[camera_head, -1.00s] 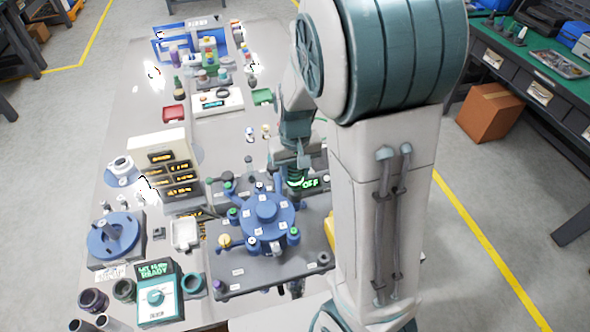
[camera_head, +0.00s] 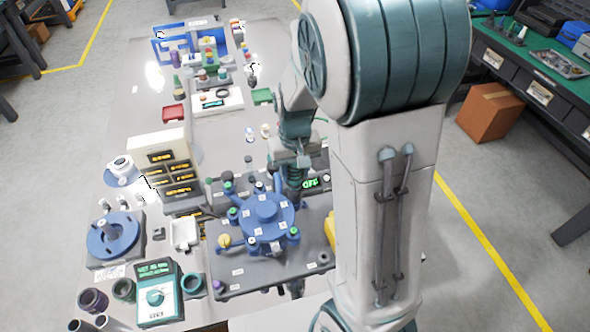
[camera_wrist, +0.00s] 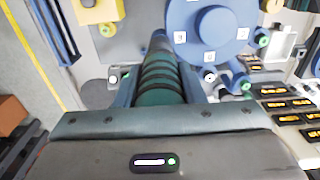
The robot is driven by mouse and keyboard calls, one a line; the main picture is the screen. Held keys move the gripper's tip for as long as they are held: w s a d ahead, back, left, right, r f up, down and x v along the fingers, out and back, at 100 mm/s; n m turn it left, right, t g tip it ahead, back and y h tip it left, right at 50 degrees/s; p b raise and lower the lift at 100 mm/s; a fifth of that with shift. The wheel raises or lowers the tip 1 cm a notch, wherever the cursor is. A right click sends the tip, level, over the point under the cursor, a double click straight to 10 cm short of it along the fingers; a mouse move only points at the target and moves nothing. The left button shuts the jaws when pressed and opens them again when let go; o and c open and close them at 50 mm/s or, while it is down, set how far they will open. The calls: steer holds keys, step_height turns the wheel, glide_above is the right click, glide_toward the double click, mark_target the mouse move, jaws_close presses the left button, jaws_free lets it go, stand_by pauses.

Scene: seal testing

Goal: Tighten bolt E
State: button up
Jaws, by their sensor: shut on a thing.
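The round blue flange (camera_head: 266,213) stands on a dark grey plate (camera_head: 240,282). Small white labels and green-topped parts surround it, and the letters are too small to read, so I cannot tell which bolt is E. My gripper (camera_head: 293,172) is at the flange's far right edge and points down. It is shut on a dark green ribbed tool (camera_wrist: 160,82), whose far end reaches toward the flange's edge in the wrist view (camera_wrist: 208,28). The tool's tip and the bolt under it are hidden, so I cannot tell whether they touch.
A green-lit display reading OFF (camera_head: 311,183) is just right of the tool. A teal control box (camera_head: 158,296) stands at the front left. A cream unit with orange readouts (camera_head: 165,165) stands left of the plate. A yellow part (camera_wrist: 98,10) shows in the wrist view.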

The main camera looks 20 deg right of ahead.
steer(key=shift+r+p, duration=1.75)
steer(key=shift+r, duration=0.75)
